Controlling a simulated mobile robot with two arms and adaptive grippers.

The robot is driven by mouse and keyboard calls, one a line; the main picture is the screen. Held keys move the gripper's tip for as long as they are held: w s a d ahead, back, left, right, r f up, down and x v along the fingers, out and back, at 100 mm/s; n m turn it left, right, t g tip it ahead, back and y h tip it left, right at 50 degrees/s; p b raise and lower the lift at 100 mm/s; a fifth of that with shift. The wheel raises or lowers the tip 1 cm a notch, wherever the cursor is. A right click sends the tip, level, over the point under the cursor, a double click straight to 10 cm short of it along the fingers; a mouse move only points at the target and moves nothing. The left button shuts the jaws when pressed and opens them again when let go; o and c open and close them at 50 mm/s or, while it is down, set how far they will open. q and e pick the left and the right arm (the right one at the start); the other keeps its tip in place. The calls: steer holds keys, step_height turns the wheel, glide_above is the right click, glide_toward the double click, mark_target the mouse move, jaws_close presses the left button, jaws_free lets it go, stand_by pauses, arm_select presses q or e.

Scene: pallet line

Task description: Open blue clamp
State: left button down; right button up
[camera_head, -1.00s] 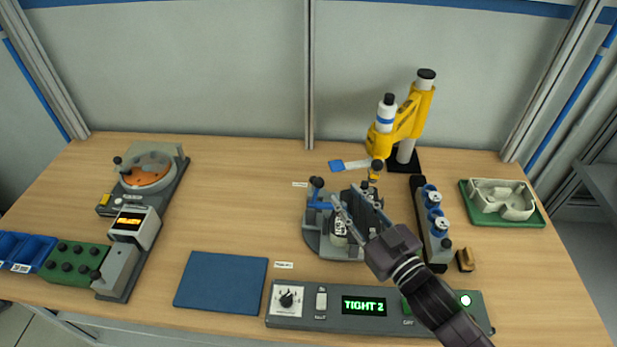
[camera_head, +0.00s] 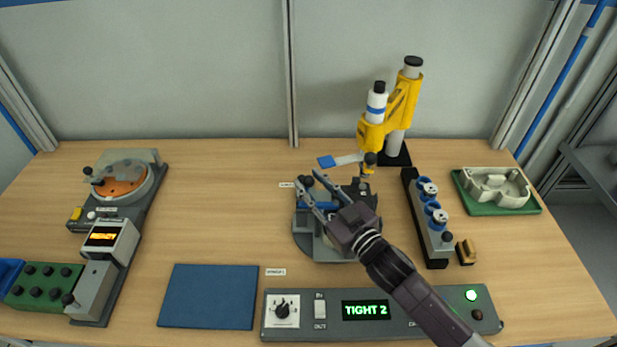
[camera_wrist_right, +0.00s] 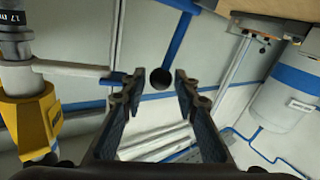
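The blue clamp (camera_head: 318,206) stands on the round grey fixture (camera_head: 306,245) at mid-table, and its black knob (camera_head: 306,181) is at the top left. My right gripper (camera_head: 309,179) comes in from the lower right with its fingers apart around the knob. In the right wrist view the clamp's blue lever (camera_wrist_right: 178,38) ends in the black ball (camera_wrist_right: 160,78), which sits between the open fingertips (camera_wrist_right: 155,90). I cannot tell whether either finger touches it. The gripper hides part of the fixture. My left gripper is not in view.
A yellow tool stand (camera_head: 403,98) rises behind the fixture. A rack with blue-ringed parts (camera_head: 438,240) stands to the right. A control box (camera_head: 280,332) reading TIGHT 2 lies in front. A blue mat (camera_head: 208,297) lies front left; the table left of the fixture is clear.

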steer(key=shift+x, duration=0.8)
steer(key=shift+s, duration=0.1)
steer(key=shift+c, duration=0.6)
jaws_close()
